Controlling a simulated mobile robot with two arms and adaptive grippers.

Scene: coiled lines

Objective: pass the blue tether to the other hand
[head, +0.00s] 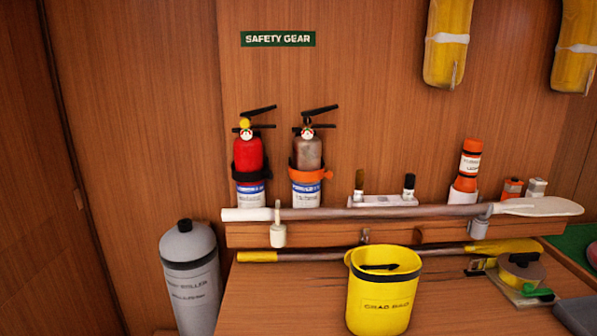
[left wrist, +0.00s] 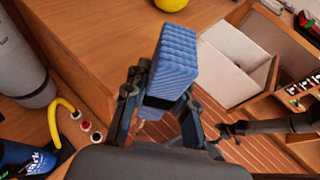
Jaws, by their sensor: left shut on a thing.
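The blue tether (left wrist: 174,62) is a compact, ribbed blue bundle in the left wrist view. My left gripper (left wrist: 160,108) is shut on it, with one finger on each side of its lower end. The bundle stands up out of the jaws, clear of the wooden counter behind it. A dark arm comes in from the right edge of the left wrist view, and its end, which looks like my right gripper (left wrist: 230,130), is apart from the tether. It is too small to tell how its jaws stand. The head view shows neither gripper nor the tether.
In the head view a yellow bag (head: 382,300) stands on the wooden counter (head: 270,300), below a rack of paddles and two extinguishers. A grey cylinder (head: 192,285) stands at left. An open pale bin (left wrist: 235,65) lies right of the tether in the left wrist view.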

